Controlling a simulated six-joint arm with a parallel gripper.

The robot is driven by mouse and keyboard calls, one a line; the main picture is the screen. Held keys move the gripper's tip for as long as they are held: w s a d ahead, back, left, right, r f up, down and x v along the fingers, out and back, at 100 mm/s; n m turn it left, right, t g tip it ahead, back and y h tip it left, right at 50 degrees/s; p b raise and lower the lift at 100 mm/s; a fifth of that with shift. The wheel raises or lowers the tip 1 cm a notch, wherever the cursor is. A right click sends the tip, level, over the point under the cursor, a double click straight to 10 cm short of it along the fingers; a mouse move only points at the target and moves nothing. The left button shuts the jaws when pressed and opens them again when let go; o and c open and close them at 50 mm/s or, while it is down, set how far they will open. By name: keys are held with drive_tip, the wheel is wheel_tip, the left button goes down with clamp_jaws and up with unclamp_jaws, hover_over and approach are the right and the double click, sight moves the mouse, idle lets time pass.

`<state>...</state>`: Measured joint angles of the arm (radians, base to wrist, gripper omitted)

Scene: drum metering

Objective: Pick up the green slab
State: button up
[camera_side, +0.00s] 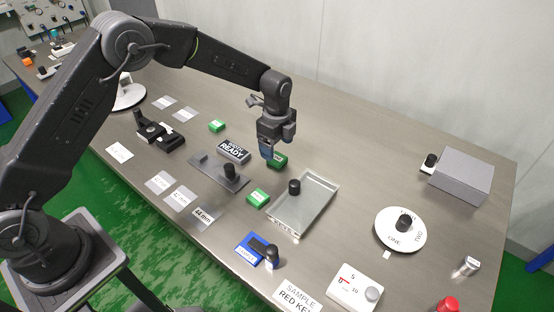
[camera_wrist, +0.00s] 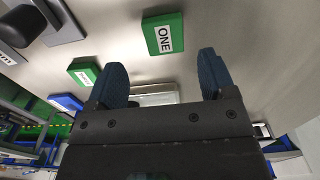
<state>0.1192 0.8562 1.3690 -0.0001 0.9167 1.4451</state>
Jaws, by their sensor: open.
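Three green slabs lie on the table in the side view: one just beyond my gripper (camera_side: 277,161), one nearer the front (camera_side: 258,198) and one farther back to the left (camera_side: 216,125). My gripper (camera_side: 267,153) points down just above and beside the first, partly covering it. In the wrist view my gripper (camera_wrist: 163,75) has its blue fingers wide apart with nothing between them. A green slab with a white label reading ONE (camera_wrist: 162,34) lies ahead of the fingers, apart from them. Another green slab (camera_wrist: 84,72) shows left of the left finger.
A shallow metal tray (camera_side: 307,215) with a black knob stands right of the slabs. A grey plate (camera_side: 212,170) with a black knob and a black READY sign (camera_side: 234,150) lie to the left. A blue block (camera_side: 250,248) and a white dial disc (camera_side: 388,237) are farther forward and right.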

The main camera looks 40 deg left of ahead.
sight(277, 158)
drive_tip(key=f, duration=0.5)
drive_tip(key=shift+w+a, duration=0.15)
drive_tip(key=shift+w, duration=0.1)
drive_tip(key=shift+r, duration=0.1)
drive_tip(key=shift+c, duration=0.3)
drive_tip(key=c, duration=0.9)
